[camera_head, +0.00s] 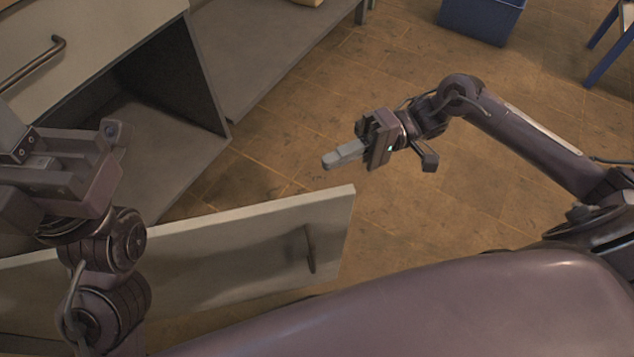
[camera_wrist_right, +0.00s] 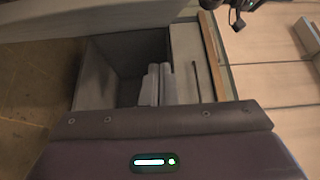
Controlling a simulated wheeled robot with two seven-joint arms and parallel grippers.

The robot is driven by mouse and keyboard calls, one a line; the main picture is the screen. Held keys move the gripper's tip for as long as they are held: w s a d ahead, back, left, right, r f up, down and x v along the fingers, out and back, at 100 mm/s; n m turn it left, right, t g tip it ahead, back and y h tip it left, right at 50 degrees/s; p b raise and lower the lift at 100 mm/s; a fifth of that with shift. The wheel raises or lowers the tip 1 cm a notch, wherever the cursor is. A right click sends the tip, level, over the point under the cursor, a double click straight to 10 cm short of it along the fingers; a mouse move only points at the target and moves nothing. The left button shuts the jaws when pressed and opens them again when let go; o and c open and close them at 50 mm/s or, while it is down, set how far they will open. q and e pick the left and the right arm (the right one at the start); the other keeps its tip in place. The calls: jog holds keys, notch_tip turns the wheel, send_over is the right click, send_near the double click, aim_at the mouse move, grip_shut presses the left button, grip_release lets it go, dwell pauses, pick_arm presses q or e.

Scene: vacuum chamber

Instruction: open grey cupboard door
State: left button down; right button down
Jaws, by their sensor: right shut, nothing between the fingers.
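The grey cupboard door (camera_head: 240,250) stands swung wide out from the cupboard, its dark handle (camera_head: 309,248) near its right end. The cupboard's dark interior (camera_head: 165,125) is open to view and looks empty; it also shows in the right wrist view (camera_wrist_right: 115,65). My right gripper (camera_head: 330,160) is shut and empty, above the floor beyond the door's free end and apart from it. Its closed fingers (camera_wrist_right: 157,85) show in the right wrist view in front of the opening. My left gripper (camera_head: 40,165) is at the left edge by the cupboard; its fingertips are not clearly seen.
A drawer front with a bar handle (camera_head: 35,62) is above the opening. A grey low shelf (camera_head: 265,60) continues to the right of the cupboard. A blue bin (camera_head: 482,18) and blue legs (camera_head: 605,45) stand at the back right. The tiled floor (camera_head: 440,215) around my right gripper is clear.

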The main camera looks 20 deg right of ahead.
jog(key=s+a+b, duration=0.1)
jog(key=s+a, duration=0.3)
jog(key=a, duration=0.1)
jog(key=shift+s, duration=0.25)
dwell(0.3)
